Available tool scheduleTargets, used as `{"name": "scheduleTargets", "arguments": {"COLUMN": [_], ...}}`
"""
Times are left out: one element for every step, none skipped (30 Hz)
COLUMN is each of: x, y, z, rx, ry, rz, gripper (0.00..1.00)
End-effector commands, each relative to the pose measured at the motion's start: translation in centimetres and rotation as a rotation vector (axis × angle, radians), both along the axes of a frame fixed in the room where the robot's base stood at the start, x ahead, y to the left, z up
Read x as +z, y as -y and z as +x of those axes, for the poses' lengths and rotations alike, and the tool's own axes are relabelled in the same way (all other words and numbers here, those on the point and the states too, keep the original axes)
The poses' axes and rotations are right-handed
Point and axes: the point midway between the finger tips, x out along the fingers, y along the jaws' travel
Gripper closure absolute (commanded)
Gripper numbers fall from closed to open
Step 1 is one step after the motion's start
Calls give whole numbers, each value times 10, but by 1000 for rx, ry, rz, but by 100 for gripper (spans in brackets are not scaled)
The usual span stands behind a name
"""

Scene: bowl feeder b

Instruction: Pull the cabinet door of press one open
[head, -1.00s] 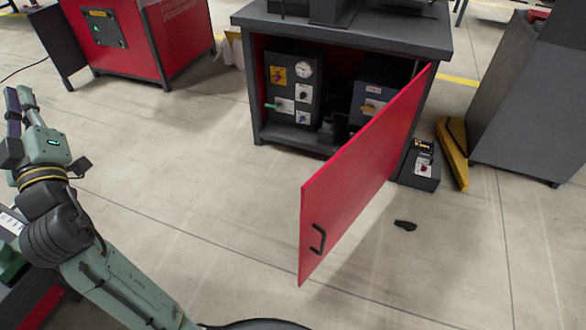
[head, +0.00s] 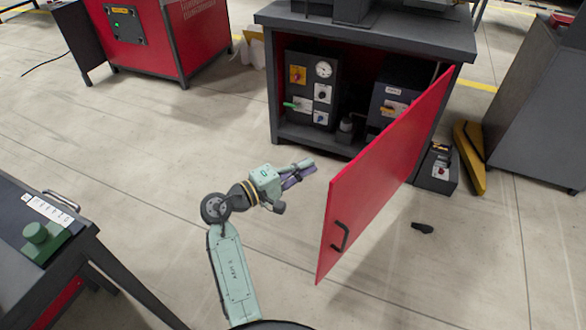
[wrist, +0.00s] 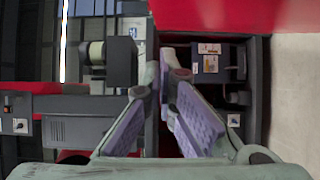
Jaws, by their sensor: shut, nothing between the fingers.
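The red cabinet door (head: 385,165) stands swung wide open from its right edge, reaching out over the floor toward me. Its black handle (head: 340,236) is near the free edge. The open cabinet (head: 362,30) shows a box with a gauge and knobs (head: 312,88) and a second dark box (head: 392,92) inside. My gripper (head: 305,168) is shut and empty, to the left of the door and in front of the cabinet opening, apart from both. In the wrist view the gripper fingers (wrist: 172,95) point toward the cabinet, with the red door (wrist: 235,14) along the top.
A small dark box (head: 437,172) and a yellow wedge-shaped piece (head: 470,157) stand right of the cabinet. A black object (head: 422,228) lies on the floor. A dark table (head: 95,262) with a green item is at left. A red machine (head: 150,40) stands behind left. Floor between is clear.

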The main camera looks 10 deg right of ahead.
Motion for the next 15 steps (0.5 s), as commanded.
{"name": "scheduleTargets", "arguments": {"x": [3, 3, 3, 3, 3, 3, 3, 2, 3, 3, 2, 1, 1, 1, 1], "y": [11, 17, 25, 31, 36, 42, 44, 46, 50, 52, 54, 56, 57, 58, 59], "z": [4, 7, 10, 13, 15, 15, 9, 4, -1, -4, -6, -9, -11, -12, -14], "rx": [-3, -2, -3, -2, -1, 0, 2, 3, 2, 2, 3, 4, 4, 4, 4], "ry": [-1, 0, -1, -1, 1, -1, -1, -2, -1, -1, 0, 0, 0, 1, 1], "rz": [2, 2, 2, 2, 1, 2, 1, -1, 0, 0, 0, 1, 1, 1, 1], "gripper": [100, 100, 100, 100, 100, 100, 100, 100, 100, 100, 100, 100, 100, 100, 100]}}
